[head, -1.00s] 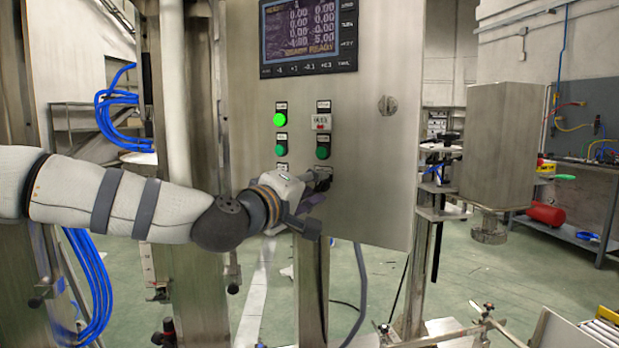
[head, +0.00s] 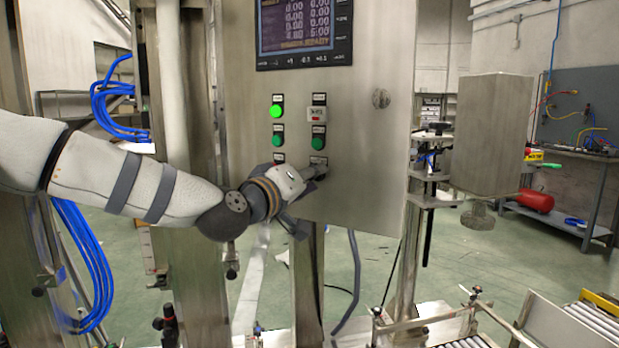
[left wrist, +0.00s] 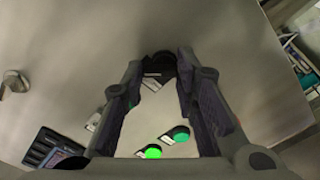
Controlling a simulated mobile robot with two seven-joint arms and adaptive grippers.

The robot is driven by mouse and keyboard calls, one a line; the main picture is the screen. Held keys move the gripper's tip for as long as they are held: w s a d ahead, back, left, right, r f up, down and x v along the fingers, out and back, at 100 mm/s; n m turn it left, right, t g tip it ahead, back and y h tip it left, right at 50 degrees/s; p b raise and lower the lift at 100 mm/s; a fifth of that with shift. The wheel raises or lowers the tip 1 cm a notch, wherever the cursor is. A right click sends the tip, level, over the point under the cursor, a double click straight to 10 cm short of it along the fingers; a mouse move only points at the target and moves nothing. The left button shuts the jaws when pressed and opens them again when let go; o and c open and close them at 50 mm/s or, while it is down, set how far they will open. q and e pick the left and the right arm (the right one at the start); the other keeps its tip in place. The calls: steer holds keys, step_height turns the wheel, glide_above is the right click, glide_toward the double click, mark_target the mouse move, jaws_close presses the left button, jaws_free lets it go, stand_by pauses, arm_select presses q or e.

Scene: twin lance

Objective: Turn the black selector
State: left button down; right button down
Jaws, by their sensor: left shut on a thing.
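The black selector (left wrist: 160,66) is on the steel panel and shows between my left fingertips in the left wrist view. My left gripper (left wrist: 163,78) has a finger on each side of it and is shut on it. In the head view my left gripper (head: 316,172) reaches in from the left to the lower part of the panel (head: 360,185), below the right-hand green button (head: 318,143). The gripper largely hides the selector there, so its turn angle cannot be told. My right gripper is in neither view.
A lit green button (head: 277,111) and a dark green button (head: 278,131) are left of the gripped spot. A display (head: 296,26) is above. A round lock (head: 381,98) is at right. A steel box (head: 492,133) stands beside the panel. Blue hoses (head: 88,265) hang at left.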

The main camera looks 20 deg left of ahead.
arm_select(q)
steer(key=shift+r, duration=0.15)
steer(key=c, duration=1.2)
jaws_free()
steer(key=shift+c, duration=0.2)
steer(key=v, duration=1.2)
